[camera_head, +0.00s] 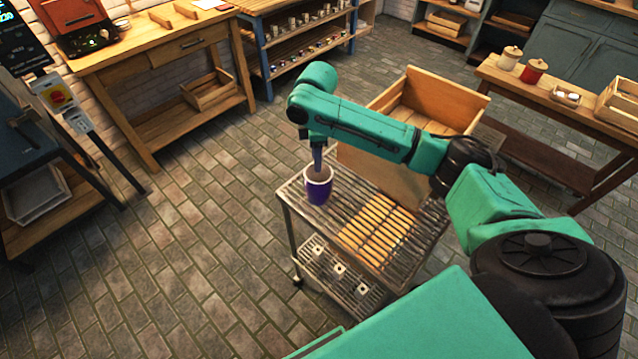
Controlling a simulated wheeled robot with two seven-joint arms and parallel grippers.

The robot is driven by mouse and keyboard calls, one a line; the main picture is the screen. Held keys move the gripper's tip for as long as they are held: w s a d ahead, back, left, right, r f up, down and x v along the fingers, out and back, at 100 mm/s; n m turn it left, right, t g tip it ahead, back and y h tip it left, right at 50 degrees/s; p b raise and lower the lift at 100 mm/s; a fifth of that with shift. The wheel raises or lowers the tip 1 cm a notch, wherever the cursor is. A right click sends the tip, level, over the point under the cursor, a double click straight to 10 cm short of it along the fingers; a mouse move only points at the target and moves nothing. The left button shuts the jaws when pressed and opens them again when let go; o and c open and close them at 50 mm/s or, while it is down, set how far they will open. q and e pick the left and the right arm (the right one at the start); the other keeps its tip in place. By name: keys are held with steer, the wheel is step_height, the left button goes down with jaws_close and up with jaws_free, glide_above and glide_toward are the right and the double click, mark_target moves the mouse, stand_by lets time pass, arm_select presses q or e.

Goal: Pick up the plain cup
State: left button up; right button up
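A purple cup with a pale rim and a brownish inside (318,190) stands upright near the far left corner of the slatted metal cart top (345,216). I cannot make out any pattern on it. My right arm reaches over the cart from the right, and my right gripper (317,170) points down at the cup's mouth. Its fingertips are at or inside the rim. They are small and partly hidden, so I cannot tell whether they are open or grip the cup's wall. My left gripper is not in view.
A wooden crate (445,92) stands behind the cart top, partly behind my arm. The cart's lower shelf (338,268) holds small pale pieces. Wooden benches (165,57) stand at the back left, and a table with jars (532,72) at the right. The left floor is clear.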

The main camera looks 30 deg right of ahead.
mark_target(317, 175)
steer(key=f, duration=0.3)
steer(key=w+f+p, duration=0.1)
steer(key=shift+d+f, duration=0.3)
steer(key=shift+s+a, duration=0.1)
steer(key=shift+s, duration=0.05)
steer(key=shift+s+r, duration=0.1)
steer(key=shift+s, duration=0.05)
steer(key=c, duration=0.4)
jaws_close()
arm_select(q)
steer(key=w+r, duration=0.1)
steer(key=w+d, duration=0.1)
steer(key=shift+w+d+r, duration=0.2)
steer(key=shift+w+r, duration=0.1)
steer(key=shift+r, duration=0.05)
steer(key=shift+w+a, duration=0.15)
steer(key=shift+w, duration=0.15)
